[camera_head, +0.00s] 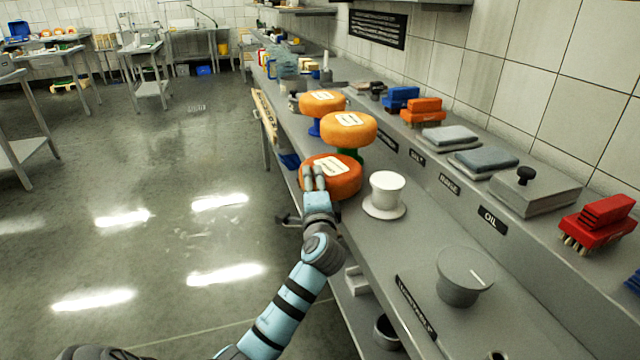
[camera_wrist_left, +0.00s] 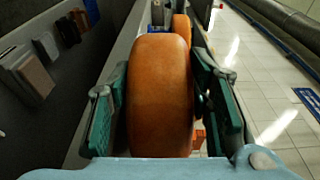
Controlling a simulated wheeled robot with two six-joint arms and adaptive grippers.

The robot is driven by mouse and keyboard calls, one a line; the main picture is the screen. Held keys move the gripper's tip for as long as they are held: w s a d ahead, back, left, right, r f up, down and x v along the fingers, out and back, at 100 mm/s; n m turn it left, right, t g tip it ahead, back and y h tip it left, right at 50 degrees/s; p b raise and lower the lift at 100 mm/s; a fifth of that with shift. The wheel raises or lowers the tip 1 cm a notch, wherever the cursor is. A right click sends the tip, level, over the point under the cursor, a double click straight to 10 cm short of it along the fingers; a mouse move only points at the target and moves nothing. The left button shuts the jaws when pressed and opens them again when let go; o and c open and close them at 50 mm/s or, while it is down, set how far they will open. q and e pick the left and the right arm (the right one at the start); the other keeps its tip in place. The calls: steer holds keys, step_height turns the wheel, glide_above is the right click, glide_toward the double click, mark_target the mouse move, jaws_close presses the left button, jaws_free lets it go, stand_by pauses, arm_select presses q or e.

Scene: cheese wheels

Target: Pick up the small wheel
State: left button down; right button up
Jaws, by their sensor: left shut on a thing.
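Three orange cheese wheels with white labels stand in a row along the steel counter in the head view. The nearest, a darker orange wheel (camera_head: 345,182), is in my left gripper (camera_head: 314,178). The wrist view shows this wheel (camera_wrist_left: 160,95) filling the space between the two green finger pads, so the gripper is shut on it. Whether it still rests on a support is hidden. The middle wheel (camera_head: 348,126) sits on a green stand, and the far wheel (camera_head: 321,102) sits on a blue stand. My right gripper is not in view.
A white stand (camera_head: 386,189) and a grey round stand (camera_head: 464,276) are on the counter, right of and nearer than the held wheel. Brushes (camera_head: 601,220) and grey blocks line the raised wall shelf. The open floor (camera_head: 150,240) lies left of the counter.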

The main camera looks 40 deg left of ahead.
arm_select(q)
steer(key=s+a+r+p, duration=0.3)
steer(key=s+a+p, duration=0.4)
steer(key=s, duration=0.6)
steer(key=shift+s+a+r, duration=0.15)
steer(key=shift+s+a, duration=0.1)
steer(key=shift+a, duration=0.9)
